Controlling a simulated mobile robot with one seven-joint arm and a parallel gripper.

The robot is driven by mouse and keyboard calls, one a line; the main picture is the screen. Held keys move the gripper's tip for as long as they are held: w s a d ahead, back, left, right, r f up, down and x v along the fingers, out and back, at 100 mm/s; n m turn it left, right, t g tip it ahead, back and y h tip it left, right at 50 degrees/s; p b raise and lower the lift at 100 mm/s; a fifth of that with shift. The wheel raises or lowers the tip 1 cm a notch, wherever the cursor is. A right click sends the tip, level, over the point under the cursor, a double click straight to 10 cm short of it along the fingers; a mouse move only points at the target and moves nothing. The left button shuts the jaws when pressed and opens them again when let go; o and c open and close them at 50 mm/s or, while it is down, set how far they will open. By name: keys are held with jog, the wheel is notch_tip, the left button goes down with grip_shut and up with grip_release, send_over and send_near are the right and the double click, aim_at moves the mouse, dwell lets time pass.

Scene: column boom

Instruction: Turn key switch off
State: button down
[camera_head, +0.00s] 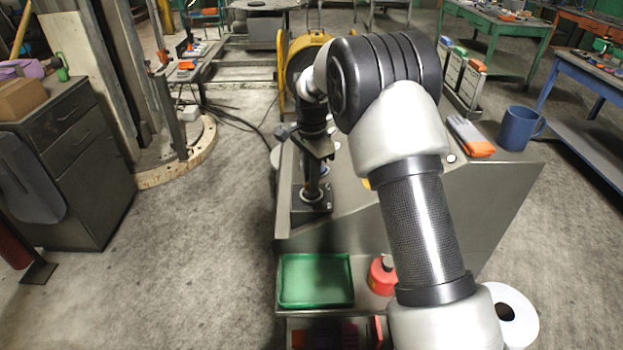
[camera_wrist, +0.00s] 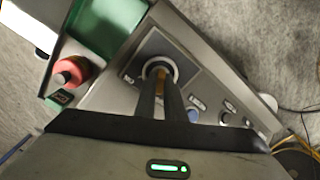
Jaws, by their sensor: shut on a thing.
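The key switch (camera_wrist: 159,66) sits on a dark square plate on the sloped metal console (camera_wrist: 110,103), inside a pale round ring. In the wrist view, both fingers of my gripper (camera_wrist: 161,84) reach down to the switch and are shut on its key. A narrow yellowish strip shows between the fingers; the key itself is mostly hidden, so its turn angle cannot be read. In the head view, my gripper (camera_head: 313,190) points down onto the console's left part, at the switch plate (camera_head: 322,208).
A blue button (camera_wrist: 193,115) and small dark knobs (camera_wrist: 228,118) lie beside the plate. A green tray (camera_head: 316,280) and a red container (camera_head: 382,276) sit on a lower shelf.

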jog(key=shift+r+n, duration=0.1)
jog(key=shift+n, duration=0.8)
jog(key=c, duration=1.8)
grip_release()
jog(key=shift+c, duration=0.2)
notch_tip(320, 180, up, 17)
jog(key=p, duration=0.1)
jog(key=shift+r, duration=0.2)
